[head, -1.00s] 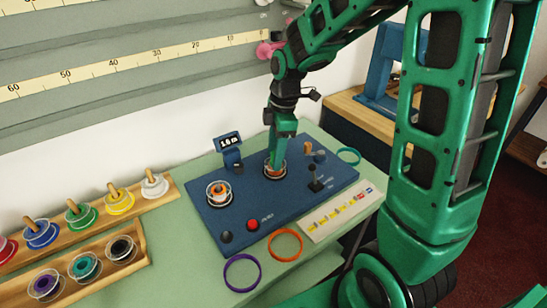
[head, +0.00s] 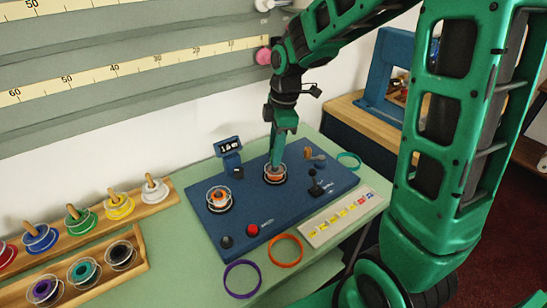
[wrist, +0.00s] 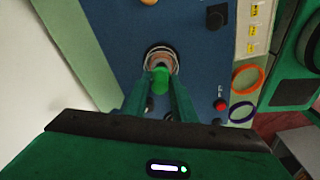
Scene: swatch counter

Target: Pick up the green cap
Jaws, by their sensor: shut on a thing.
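The green cap (wrist: 160,80) shows in the wrist view between the tips of my two fingers. My gripper (head: 275,163) is shut on it, pointing down over the right spool seat (head: 275,177) on the blue panel (head: 245,205). The orange-and-white spool there shows just past the cap in the wrist view (wrist: 162,59). In the head view my fingers hide the cap. I cannot tell whether the cap still touches the spool.
A similar spool (head: 219,197) sits to the left on the panel, near a small display (head: 229,147). A red button (head: 252,230) and a black joystick (head: 315,188) are close by. Racks of coloured spools (head: 120,207) stand at left. Purple (head: 242,280) and orange (head: 286,251) rings lie in front.

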